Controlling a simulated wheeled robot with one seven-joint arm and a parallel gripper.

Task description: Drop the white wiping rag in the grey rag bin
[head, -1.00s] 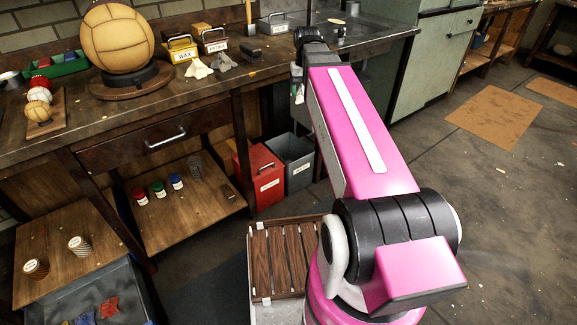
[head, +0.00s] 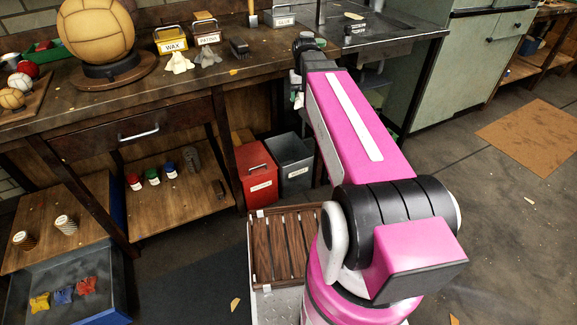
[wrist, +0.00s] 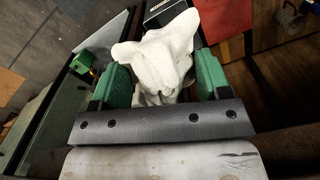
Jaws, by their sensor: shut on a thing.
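The white wiping rag (wrist: 160,55) is bunched up between the green fingers of my gripper (wrist: 155,80) in the wrist view. My gripper is shut on it, and its upper folds stick out past the fingertips. In the head view my pink arm hides most of the gripper and the rag. The grey rag bin (head: 290,165) stands on the floor under the bench, right of the red bin (head: 256,175). In the wrist view a dark labelled edge (wrist: 163,9), seemingly of the grey bin, shows behind the rag, with red beside it.
A cream rag (head: 179,62) and a grey rag (head: 207,56) lie on the bench (head: 140,98) by the wax box (head: 171,42). A slatted wooden deck (head: 282,245) is below the bins. A grey tray (head: 70,285) with coloured cloths is at lower left. Floor at right is open.

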